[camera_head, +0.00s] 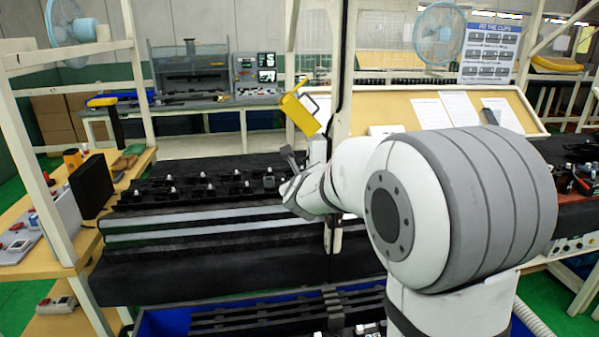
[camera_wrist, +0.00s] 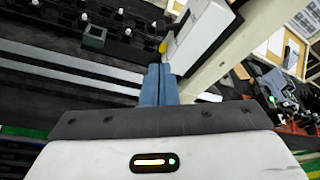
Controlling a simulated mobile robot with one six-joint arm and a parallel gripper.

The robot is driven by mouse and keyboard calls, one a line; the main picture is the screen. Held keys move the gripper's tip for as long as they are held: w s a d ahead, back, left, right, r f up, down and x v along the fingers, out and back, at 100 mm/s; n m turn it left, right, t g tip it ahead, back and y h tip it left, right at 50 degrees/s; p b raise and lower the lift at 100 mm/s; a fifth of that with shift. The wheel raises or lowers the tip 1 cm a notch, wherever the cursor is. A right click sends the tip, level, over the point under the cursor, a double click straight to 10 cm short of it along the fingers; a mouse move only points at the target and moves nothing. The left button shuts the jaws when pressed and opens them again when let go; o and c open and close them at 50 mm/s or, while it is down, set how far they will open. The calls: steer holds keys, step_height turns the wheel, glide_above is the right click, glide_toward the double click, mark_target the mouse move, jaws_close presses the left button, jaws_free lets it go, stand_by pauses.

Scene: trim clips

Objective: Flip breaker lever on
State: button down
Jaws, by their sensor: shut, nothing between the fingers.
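My gripper (camera_wrist: 160,68) has its two blue-grey fingers shut together, with nothing between them. In the head view my gripper (camera_head: 290,158) is small, over the dark rail bench in front of the post. A small yellow piece (camera_wrist: 163,47) shows just beyond the fingertips in the wrist view, beside a white box (camera_wrist: 196,36); I cannot tell whether the fingers touch it. It may be the breaker lever, but its position is not clear. In the head view the white box (camera_head: 317,150) is partly hidden by my arm.
The dark bench (camera_head: 200,258) carries rows of clips. A blue bin (camera_head: 160,322) stands in front. A wooden shelf (camera_head: 75,258) is at left, and a sloped board with papers (camera_head: 400,100) behind.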

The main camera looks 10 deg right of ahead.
steer(key=shift+w, duration=0.1)
steer(key=p+x, duration=0.3)
steer(key=x, duration=0.7)
